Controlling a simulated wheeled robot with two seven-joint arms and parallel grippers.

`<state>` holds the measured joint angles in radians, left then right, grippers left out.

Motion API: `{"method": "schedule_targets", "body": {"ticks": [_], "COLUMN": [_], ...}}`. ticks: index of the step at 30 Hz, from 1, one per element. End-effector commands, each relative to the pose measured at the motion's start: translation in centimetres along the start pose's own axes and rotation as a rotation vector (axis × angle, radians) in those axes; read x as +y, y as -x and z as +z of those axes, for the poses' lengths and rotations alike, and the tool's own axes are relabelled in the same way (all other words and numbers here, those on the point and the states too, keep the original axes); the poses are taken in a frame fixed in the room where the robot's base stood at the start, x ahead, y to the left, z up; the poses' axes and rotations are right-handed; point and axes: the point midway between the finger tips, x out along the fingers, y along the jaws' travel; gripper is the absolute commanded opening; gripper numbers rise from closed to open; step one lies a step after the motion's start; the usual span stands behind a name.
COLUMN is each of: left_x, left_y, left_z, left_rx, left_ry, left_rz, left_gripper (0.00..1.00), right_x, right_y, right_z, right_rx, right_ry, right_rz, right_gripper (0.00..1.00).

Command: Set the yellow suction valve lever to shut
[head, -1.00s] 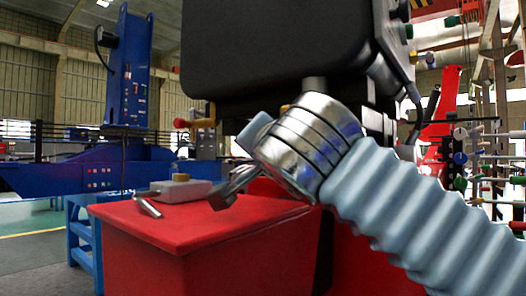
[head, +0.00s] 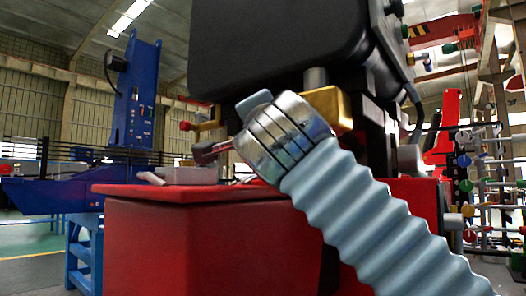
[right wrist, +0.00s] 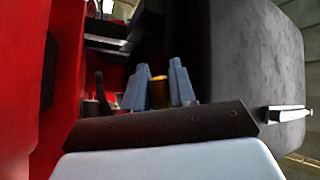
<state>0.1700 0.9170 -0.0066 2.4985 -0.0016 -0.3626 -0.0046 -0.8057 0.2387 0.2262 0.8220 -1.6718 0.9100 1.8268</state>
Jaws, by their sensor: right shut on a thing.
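In the right wrist view, the two blue-grey fingers of my right gripper (right wrist: 159,71) stand on either side of a short yellow piece, the yellow lever (right wrist: 158,94). The gripper is shut on it. Only this stub of the lever shows; the dark gripper bar hides its lower part. In the head view my right wrist is beside and below a black box, and it hides the grip and the lever. A brass-yellow block (head: 331,104) shows just behind the wrist, under the box. My left gripper is in neither view.
The large black box (head: 275,50) hangs close above my right wrist. A red cabinet (head: 200,245) stands below, with a grey block (head: 190,175) on its top. A red-knobbed fitting (head: 200,125) shows behind. Blue machinery (head: 135,100) stands back left; colored valves and pipes line the right.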

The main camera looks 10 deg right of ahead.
Motion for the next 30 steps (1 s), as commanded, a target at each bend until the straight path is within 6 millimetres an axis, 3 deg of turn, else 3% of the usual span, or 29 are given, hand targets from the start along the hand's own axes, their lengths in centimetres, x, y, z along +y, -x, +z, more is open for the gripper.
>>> {"method": "schedule_targets", "body": {"ticks": [1, 9, 28, 29, 30], "left_x": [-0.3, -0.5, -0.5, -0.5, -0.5], "left_y": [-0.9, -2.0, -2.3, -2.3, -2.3], "left_z": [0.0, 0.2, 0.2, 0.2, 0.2], "left_rx": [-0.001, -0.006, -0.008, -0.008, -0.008], "left_ry": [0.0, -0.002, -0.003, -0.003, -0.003], "left_rz": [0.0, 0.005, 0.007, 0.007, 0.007], "left_gripper": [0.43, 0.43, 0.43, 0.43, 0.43], "right_x": [0.2, -1.0, -1.5, -1.5, -1.5], "right_y": [0.0, -0.5, -0.7, -0.7, -0.7], "right_z": [0.3, -0.4, -0.9, -0.9, -0.9], "right_rx": [0.017, 0.095, 0.127, 0.127, 0.127], "right_ry": [-0.021, -0.113, -0.151, -0.151, -0.151], "right_rz": [-0.016, -0.085, -0.113, -0.114, -0.114], "right_gripper": [0.0, 0.0, 0.0, 0.27, 0.33]}}
